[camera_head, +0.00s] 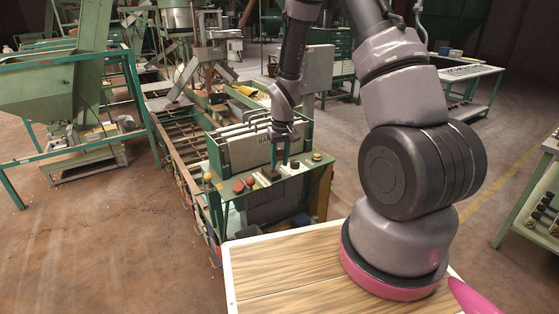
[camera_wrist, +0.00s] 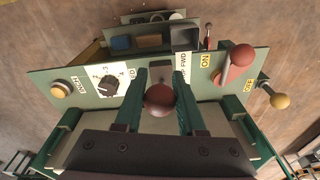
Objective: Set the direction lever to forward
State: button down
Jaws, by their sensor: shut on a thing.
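The green control panel (camera_head: 262,187) stands on the machine in front of me, and it fills the upper part of the wrist view (camera_wrist: 222,112). The direction lever's dark red ball knob (camera_wrist: 159,98) sits beside a white label (camera_wrist: 183,66) reading FWD, with part of the label hidden by a finger. My gripper (camera_head: 281,164) points down at the panel. In the wrist view its two green fingers (camera_wrist: 160,108) are shut on the knob, one on each side. The lever's shaft is hidden below the knob, so its exact position cannot be told.
A red lever (camera_wrist: 237,63) by the ON and OFF labels and a yellow knob (camera_wrist: 280,100) stand right of the fingers. A black rotary selector (camera_wrist: 108,85) and a yellow button (camera_wrist: 61,87) lie to the left. A dark box (camera_wrist: 185,36) rises beyond the panel.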

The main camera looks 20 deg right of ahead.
dwell(0.3)
jog(key=c, duration=0.6)
grip_release()
jog(key=r, duration=0.7)
jog(key=s+r, duration=0.1)
jog(key=r, duration=0.2)
jog(key=shift+d+r, duration=0.2)
jog(key=shift+r, duration=0.15)
